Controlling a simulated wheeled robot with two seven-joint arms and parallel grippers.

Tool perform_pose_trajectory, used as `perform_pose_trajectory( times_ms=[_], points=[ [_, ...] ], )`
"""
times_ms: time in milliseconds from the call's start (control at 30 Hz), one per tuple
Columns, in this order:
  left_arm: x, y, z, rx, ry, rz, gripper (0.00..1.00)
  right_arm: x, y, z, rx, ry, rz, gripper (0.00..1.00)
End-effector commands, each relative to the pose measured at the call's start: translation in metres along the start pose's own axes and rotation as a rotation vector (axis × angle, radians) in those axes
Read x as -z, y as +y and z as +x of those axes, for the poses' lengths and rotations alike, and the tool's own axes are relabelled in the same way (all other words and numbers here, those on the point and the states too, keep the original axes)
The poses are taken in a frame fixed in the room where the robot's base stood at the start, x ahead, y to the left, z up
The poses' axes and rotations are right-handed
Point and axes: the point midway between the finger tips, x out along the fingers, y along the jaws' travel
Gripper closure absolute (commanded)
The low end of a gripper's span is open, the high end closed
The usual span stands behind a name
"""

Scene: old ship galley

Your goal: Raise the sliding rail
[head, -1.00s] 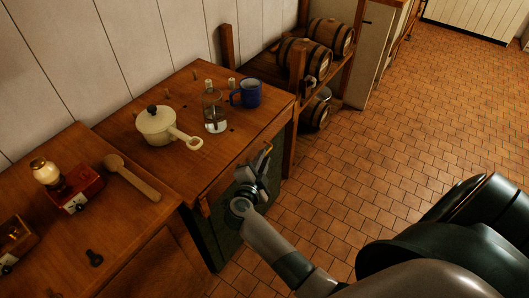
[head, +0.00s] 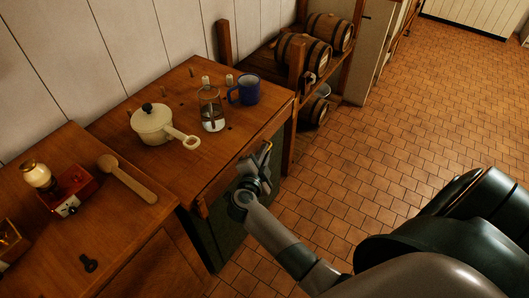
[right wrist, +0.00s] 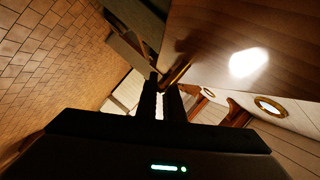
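The sliding rail appears to be the narrow wooden strip (head: 226,178) along the front edge of the middle counter. It sits low against that edge, and its far end is partly hidden by my gripper. My right gripper (head: 265,160) is at the front edge near the counter's right corner, beside a small brass piece (head: 268,147). In the right wrist view the two dark fingers (right wrist: 160,92) are close together with a narrow gap, and a brass strip (right wrist: 179,72) shows at their tips. I cannot tell whether they grip it. My left gripper is not in view.
On the counter stand a cream pot (head: 152,123), a glass press (head: 211,108) and a blue mug (head: 244,91). A wooden spoon (head: 127,180) and a red grinder (head: 68,193) are on the left counter. Barrels (head: 303,53) sit on a rack behind. The tiled floor (head: 400,120) is clear.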

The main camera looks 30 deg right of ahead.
Motion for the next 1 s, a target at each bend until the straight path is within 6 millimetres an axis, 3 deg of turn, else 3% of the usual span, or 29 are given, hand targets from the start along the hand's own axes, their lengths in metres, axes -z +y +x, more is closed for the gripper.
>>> perform_pose_trajectory(
  times_ms=[400, 1000],
  points=[
    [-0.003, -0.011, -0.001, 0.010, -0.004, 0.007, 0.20, 0.000, 0.001, 0.000, -0.001, 0.000, 0.000, 1.00],
    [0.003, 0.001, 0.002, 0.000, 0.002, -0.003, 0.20, -0.001, 0.001, 0.000, -0.001, -0.001, -0.001, 1.00]
  ],
)
